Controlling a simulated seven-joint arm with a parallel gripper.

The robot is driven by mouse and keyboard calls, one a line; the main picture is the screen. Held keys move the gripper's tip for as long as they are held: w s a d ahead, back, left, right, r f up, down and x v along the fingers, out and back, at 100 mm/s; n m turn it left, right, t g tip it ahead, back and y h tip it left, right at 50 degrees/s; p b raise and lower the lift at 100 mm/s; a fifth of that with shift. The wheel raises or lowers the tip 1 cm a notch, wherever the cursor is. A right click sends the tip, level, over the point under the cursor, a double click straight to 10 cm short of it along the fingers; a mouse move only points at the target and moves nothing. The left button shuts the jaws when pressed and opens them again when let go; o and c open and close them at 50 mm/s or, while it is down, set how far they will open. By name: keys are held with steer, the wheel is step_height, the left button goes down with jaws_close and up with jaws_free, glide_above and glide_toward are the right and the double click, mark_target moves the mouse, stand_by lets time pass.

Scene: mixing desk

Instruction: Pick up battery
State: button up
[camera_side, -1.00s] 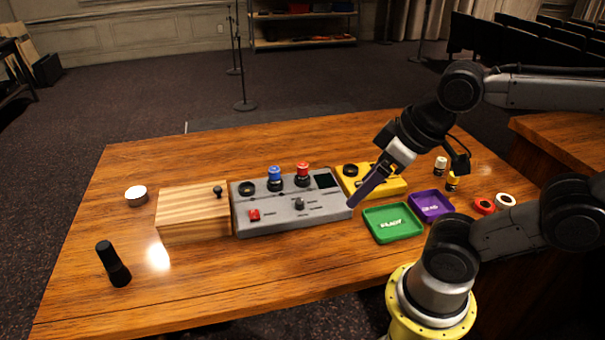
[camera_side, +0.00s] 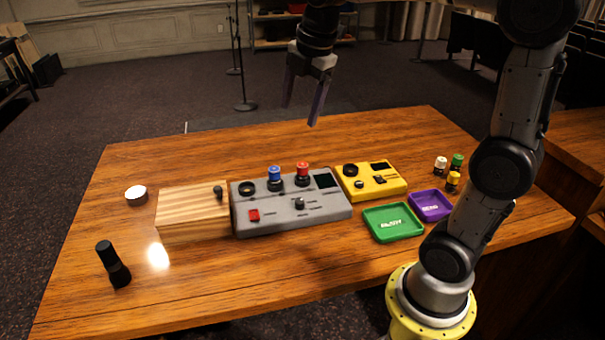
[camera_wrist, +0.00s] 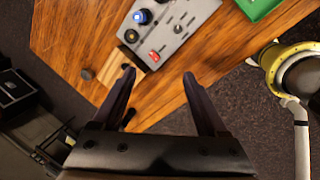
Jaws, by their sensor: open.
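Small upright cylinders that may be batteries stand at the right of the desk in the side view: a white one (camera_side: 440,165), a green one (camera_side: 457,162) and a yellow one (camera_side: 453,182). No print on them can be read. My gripper (camera_side: 300,112) is open and empty, high above the back of the desk, well left of the cylinders. In the wrist view its two fingers (camera_wrist: 158,76) are spread with nothing between them. The cylinders do not show in the wrist view.
A grey control box (camera_side: 290,202) sits mid-desk beside a wooden box (camera_side: 193,210); a yellow device (camera_side: 372,180) is at its right. The desk's back strip is clear.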

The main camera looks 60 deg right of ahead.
steer(key=w+d+f+g, duration=0.1)
steer(key=w+d+f, duration=0.3)
steer(key=w+d, duration=0.15)
steer(key=g, duration=0.2)
glide_above(303, 164)
step_height(303, 164, down, 8)
steer(key=f, duration=0.1)
steer(key=shift+y, duration=0.4)
steer(key=f, duration=0.6)
steer(key=shift+s+a+f, duration=0.15)
steer(key=shift+s+a, duration=0.05)
steer(key=shift+a, duration=0.05)
steer(key=shift+w+d+f, duration=0.15)
steer(key=shift+f, duration=1.5)
steer(key=shift+w+d+f, duration=0.1)
steer(key=shift+f, duration=1.55)
steer(key=shift+c, duration=0.2)
steer(key=shift+r, duration=0.1)
jaws_close()
